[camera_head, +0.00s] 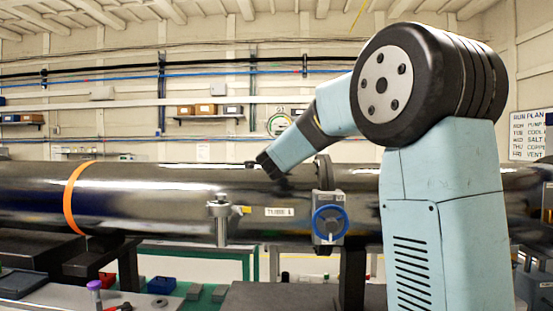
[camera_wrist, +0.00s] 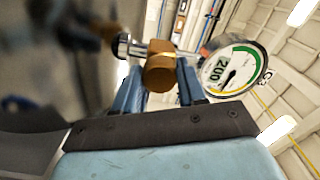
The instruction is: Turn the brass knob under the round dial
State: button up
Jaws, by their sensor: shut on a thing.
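The brass knob (camera_wrist: 160,72) shows in the wrist view as a short orange-brown cylinder on a shiny metal stem. It sits between the two blue fingers of my gripper (camera_wrist: 161,82), which is shut on it. The round dial (camera_wrist: 232,70) is beside it in this view, with a white face, a dark needle, green and yellow arcs and the figure 200. In the head view my gripper (camera_head: 266,163) is by the top of the big dark pipe, and the dial (camera_head: 278,122) shows behind my arm. The knob cannot be made out in the head view.
The big dark pipe (camera_head: 140,190) with an orange band runs across the head view. A blue handwheel (camera_head: 330,222) and a metal post fitting (camera_head: 221,220) stand at its front. Wall shelves (camera_head: 207,117) hold boxes. Below are small blocks and a purple-capped tool (camera_head: 95,288).

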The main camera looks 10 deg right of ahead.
jog(key=shift+f+m, duration=0.15)
jog(key=shift+m, duration=2.05)
jog(key=o, duration=1)
jog(key=shift+o, duration=0.2)
jog(key=v, duration=1.3)
jog(key=shift+s, duration=0.35)
jog(key=shift+a, duration=0.15)
